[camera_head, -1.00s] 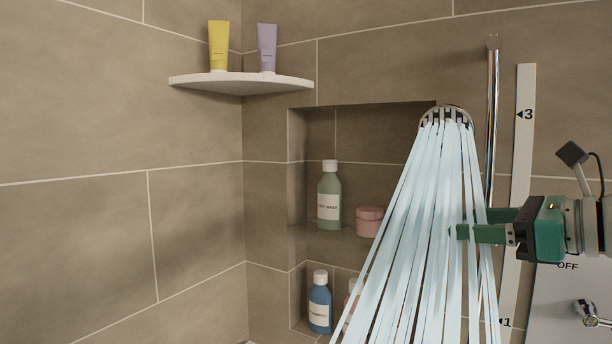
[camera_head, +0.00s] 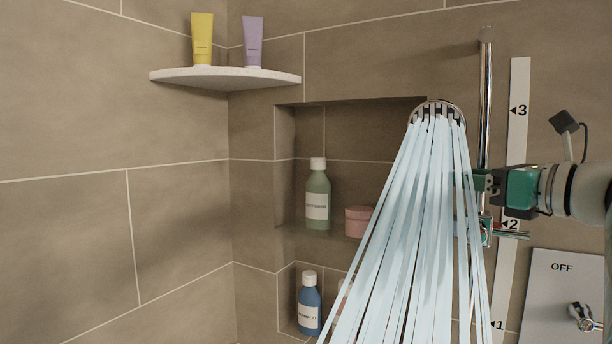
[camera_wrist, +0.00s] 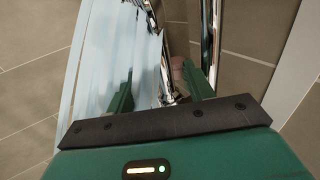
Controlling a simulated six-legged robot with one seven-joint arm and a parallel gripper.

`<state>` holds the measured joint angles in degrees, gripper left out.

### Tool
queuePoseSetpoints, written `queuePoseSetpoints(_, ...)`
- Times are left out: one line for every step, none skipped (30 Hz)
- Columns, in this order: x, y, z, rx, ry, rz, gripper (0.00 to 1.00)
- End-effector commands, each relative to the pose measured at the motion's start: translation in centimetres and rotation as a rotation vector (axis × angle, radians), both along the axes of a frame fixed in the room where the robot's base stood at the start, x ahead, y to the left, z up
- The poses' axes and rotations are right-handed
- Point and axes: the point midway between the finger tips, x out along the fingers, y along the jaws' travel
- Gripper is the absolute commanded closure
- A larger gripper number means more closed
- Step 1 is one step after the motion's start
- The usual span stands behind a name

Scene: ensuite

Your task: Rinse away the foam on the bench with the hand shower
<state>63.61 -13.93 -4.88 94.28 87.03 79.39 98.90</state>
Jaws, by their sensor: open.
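The hand shower (camera_head: 438,110) hangs on its rail at the right of the head view, its head facing forward and down. Wide pale-blue water streams (camera_head: 415,230) pour from it. My gripper (camera_head: 462,180) is open beside the rail, below the shower head, its fingertips partly covered by the water. In the wrist view my two green fingers (camera_wrist: 165,85) stand apart, with chrome shower parts (camera_wrist: 168,75) showing between them; I cannot tell whether they touch. The bench and its foam are out of view.
A control plate (camera_head: 562,300) reads OFF. A niche holds a green bottle (camera_head: 318,200), pink jar (camera_head: 358,220) and blue bottle (camera_head: 309,305). A corner shelf (camera_head: 225,78) holds two tubes.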

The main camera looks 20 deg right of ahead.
Motion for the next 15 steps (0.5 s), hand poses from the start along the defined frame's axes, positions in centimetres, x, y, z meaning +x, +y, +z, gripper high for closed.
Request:
queuePoseSetpoints(0.6,0.1,-0.1,0.0,0.0,0.0,0.48)
queuePoseSetpoints(1.0,0.1,-0.1,0.0,0.0,0.0,0.48)
queuePoseSetpoints(1.7,0.2,-0.2,0.0,0.001,0.0,0.48)
queuePoseSetpoints(2.1,0.2,-0.3,0.0,0.001,-0.002,0.48)
queuePoseSetpoints(2.6,0.3,-0.3,0.0,0.001,-0.001,0.48)
queuePoseSetpoints(3.2,0.4,-0.3,0.0,0.001,-0.001,0.48)
queuePoseSetpoints(3.6,0.4,-0.3,0.0,0.002,-0.001,0.48)
queuePoseSetpoints(3.9,0.4,-0.3,0.0,0.001,-0.002,0.48)
queuePoseSetpoints(4.2,0.4,-0.3,0.0,0.001,-0.002,0.48)
queuePoseSetpoints(4.4,0.5,-0.3,0.0,0.001,-0.002,0.48)
queuePoseSetpoints(4.5,0.5,-0.3,0.0,0.001,-0.001,0.48)
queuePoseSetpoints(4.6,0.5,-0.3,0.0,0.001,-0.002,0.48)
queuePoseSetpoints(4.6,0.6,-0.3,0.0,0.001,-0.002,0.48)
queuePoseSetpoints(4.6,0.6,-0.3,0.0,0.001,-0.002,0.48)
queuePoseSetpoints(4.6,0.6,-0.3,0.0,0.001,-0.001,0.48)
